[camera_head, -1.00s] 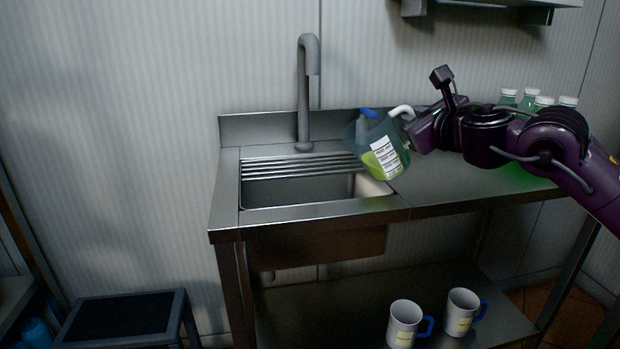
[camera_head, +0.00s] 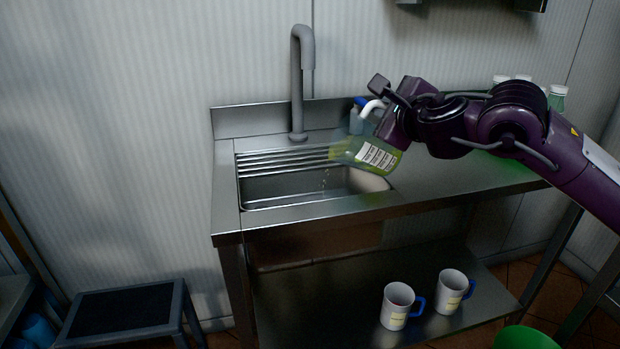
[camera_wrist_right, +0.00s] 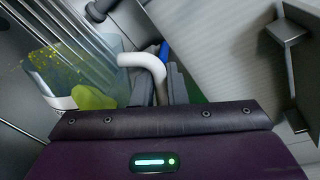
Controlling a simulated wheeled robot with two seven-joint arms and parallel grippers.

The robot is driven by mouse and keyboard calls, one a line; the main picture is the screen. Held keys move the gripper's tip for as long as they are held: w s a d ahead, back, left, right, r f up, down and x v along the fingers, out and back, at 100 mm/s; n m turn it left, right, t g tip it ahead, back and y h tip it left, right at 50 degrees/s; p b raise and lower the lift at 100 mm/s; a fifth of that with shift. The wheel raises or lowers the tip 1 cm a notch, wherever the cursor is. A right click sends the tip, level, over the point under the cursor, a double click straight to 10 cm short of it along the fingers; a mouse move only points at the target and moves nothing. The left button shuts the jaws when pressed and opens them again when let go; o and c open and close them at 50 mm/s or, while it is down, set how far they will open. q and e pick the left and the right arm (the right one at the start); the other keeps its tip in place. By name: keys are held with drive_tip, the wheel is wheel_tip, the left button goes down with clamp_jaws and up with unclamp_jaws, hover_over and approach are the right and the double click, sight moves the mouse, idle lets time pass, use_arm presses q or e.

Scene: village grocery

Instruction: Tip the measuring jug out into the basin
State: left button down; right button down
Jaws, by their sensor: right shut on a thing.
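The measuring jug (camera_head: 366,154) is clear with a white label, and yellow-green liquid shows in it. It is tilted far to the left, its mouth over the right part of the basin (camera_head: 290,190). A few drops show below the mouth. My right gripper (camera_head: 381,122) is shut on the jug at its white handle. In the right wrist view the jug (camera_wrist_right: 100,75) has yellow-green liquid and specks near its mouth, and my right gripper (camera_wrist_right: 160,90) is at the white handle. My left gripper is not in view.
A grey tap (camera_head: 298,80) stands behind the basin. A blue-capped bottle (camera_head: 356,118) is behind the jug. Several capped bottles (camera_head: 557,97) stand at the counter's right. Two mugs (camera_head: 397,305) are on the lower shelf. A black step stool (camera_head: 125,308) is at left.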

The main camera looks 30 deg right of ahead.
drive_tip(key=shift+w+a+r, duration=0.1)
drive_tip(key=shift+w+a, duration=0.1)
drive_tip(key=shift+a, duration=0.1)
drive_tip(key=shift+a+n+p, duration=0.25)
drive_tip(key=shift+n+p, duration=0.05)
drive_tip(key=shift+n, duration=0.1)
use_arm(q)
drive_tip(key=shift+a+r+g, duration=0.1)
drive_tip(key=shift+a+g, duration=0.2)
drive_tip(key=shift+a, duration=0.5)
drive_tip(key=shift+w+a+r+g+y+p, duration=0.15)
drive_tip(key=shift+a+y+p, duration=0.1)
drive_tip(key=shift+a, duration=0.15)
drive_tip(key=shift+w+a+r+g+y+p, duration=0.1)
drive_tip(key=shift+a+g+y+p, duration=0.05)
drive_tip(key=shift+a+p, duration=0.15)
use_arm(e)
drive_tip(key=shift+w+a+n+h, duration=0.3)
drive_tip(key=shift+a+n, duration=0.2)
drive_tip(key=shift+a, duration=0.1)
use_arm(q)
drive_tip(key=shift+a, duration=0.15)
